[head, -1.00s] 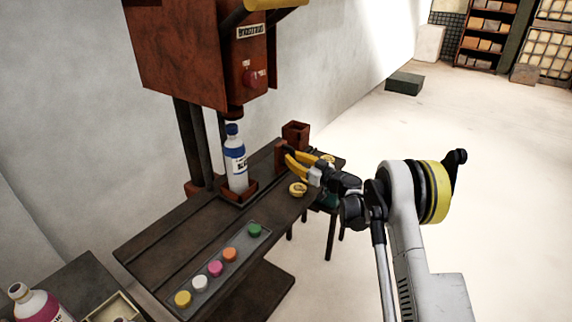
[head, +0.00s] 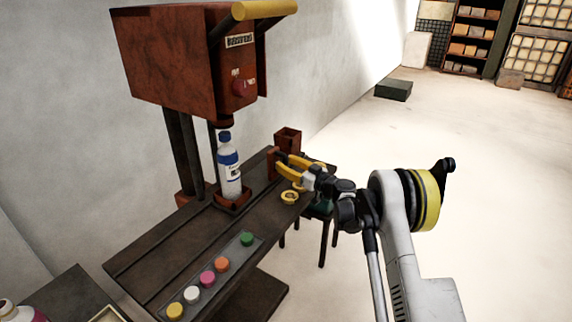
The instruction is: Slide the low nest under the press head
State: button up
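A low reddish-brown nest (head: 233,206) sits on the dark press table (head: 165,252), below the press head (head: 224,123). A white bottle with a blue cap and label (head: 229,172) stands upright in it. My gripper (head: 281,163) is at the table's far right end, its yellow fingers apart. Its tips are close to an upright reddish-brown block (head: 271,160); I cannot tell whether they touch it. The gripper is to the right of the low nest and apart from it.
A taller reddish box (head: 287,139) stands behind my gripper. A yellow ring-shaped piece (head: 290,198) lies near the table's right edge. A grey strip (head: 212,275) holds several coloured caps at the front. The press body (head: 190,60) overhangs the table. The floor to the right is open.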

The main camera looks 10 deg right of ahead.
jog(key=v, duration=1.2)
